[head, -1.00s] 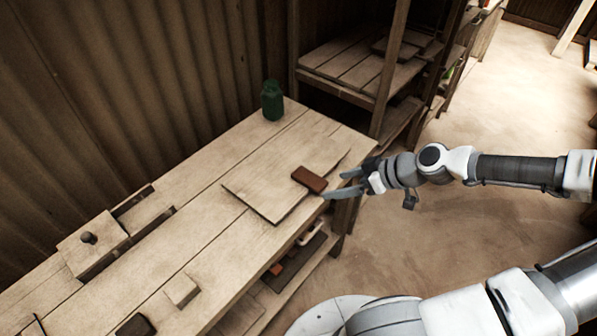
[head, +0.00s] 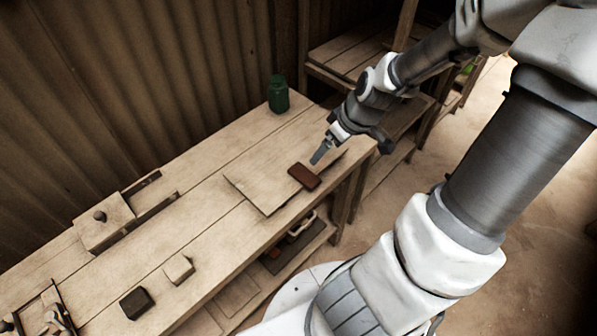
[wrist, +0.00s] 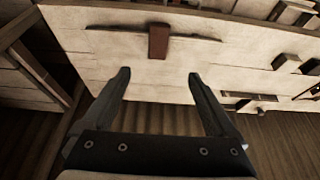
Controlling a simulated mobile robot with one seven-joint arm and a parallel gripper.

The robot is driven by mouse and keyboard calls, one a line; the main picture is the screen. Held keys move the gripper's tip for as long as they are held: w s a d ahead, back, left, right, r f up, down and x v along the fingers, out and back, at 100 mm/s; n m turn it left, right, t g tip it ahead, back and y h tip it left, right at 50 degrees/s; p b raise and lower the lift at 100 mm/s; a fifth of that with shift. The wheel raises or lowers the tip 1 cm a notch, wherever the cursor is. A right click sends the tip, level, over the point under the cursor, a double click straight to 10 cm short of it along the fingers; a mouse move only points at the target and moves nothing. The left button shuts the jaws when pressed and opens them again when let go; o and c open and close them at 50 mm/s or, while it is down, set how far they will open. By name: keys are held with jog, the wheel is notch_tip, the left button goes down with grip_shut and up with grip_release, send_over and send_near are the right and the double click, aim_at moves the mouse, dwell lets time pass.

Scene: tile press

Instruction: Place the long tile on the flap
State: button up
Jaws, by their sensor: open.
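A long reddish-brown tile (head: 304,176) lies flat on the right part of a thin square wooden panel (head: 262,194) on the bench top. I cannot tell for sure whether this panel is the flap. My gripper (head: 320,154) is above the bench, just behind the tile in the head view, pointing down and apart from it. In the wrist view my gripper (wrist: 159,76) is open and empty, with the tile (wrist: 158,41) beyond the gap between the fingertips.
A green jar (head: 278,95) stands at the bench's back right. A wooden block with a dark knob (head: 104,222) sits at the back left, beside a slotted rail. A pale block (head: 179,268) and a dark block (head: 136,303) are at the front left. Shelves stand to the right.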

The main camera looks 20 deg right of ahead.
jog(key=b, duration=0.6)
send_near(305, 175)
jog(key=shift+w+a+f, duration=0.2)
jog(key=shift+a+f, duration=0.1)
jog(key=shift+f, duration=0.35)
jog(key=shift+b+x, duration=1.35)
jog(key=shift+x, duration=1.95)
jog(key=shift+w+d, duration=0.1)
jog(key=shift+d, duration=0.05)
grip_shut()
jog(key=shift+r, duration=0.15)
